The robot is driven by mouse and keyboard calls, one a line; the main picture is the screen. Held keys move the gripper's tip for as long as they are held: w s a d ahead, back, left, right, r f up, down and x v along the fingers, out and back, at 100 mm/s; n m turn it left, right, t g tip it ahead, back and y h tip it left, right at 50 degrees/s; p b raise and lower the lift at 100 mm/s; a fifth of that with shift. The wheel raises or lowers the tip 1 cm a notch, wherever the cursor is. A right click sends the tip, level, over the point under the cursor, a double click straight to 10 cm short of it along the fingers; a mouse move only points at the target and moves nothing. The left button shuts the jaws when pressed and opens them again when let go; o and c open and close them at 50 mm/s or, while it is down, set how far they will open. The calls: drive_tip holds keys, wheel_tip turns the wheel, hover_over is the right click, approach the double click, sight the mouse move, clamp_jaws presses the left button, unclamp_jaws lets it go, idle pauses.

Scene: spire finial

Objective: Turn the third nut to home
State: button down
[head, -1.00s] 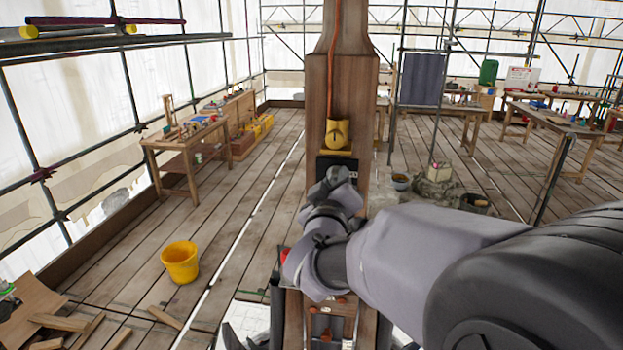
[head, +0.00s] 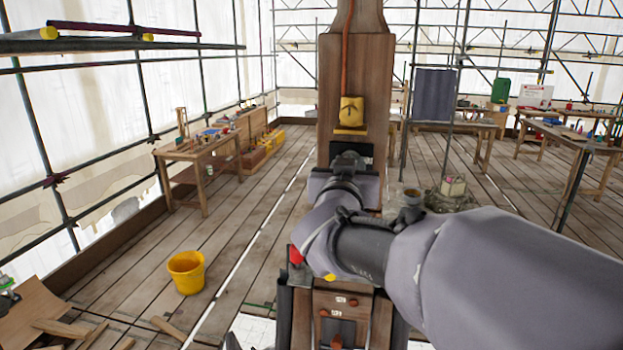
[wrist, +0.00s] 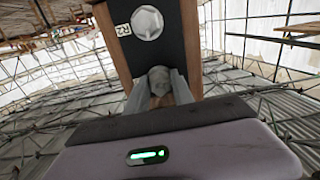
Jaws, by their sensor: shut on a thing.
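In the wrist view, a grey nut (wrist: 159,75) sits low on a dark plate (wrist: 180,38) fixed to a wooden post. My gripper (wrist: 160,88) is shut on this nut, with one finger on each side. A second, pale hexagonal nut (wrist: 147,22) shows clear of the fingers, beside a small white label (wrist: 123,30) that is too small to read surely. In the head view the dark plate (head: 345,152) shows on the post above my wrist. My arm hides the held nut and the fingertips there.
The wooden post (head: 327,90) carries a yellow box (head: 351,110) on a small ledge above the plate, with an orange cable running up. A yellow bucket (head: 186,273) stands on the plank floor at left. Workbenches stand farther back on both sides. The floor left of the post is mostly clear.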

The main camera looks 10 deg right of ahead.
drive_tip(key=m+b, duration=1.1)
drive_tip(key=m, duration=1.1)
drive_tip(key=shift+r+m, duration=0.1)
drive_tip(key=shift+m, duration=0.3)
idle(0.3)
drive_tip(key=c, duration=1.1)
unclamp_jaws()
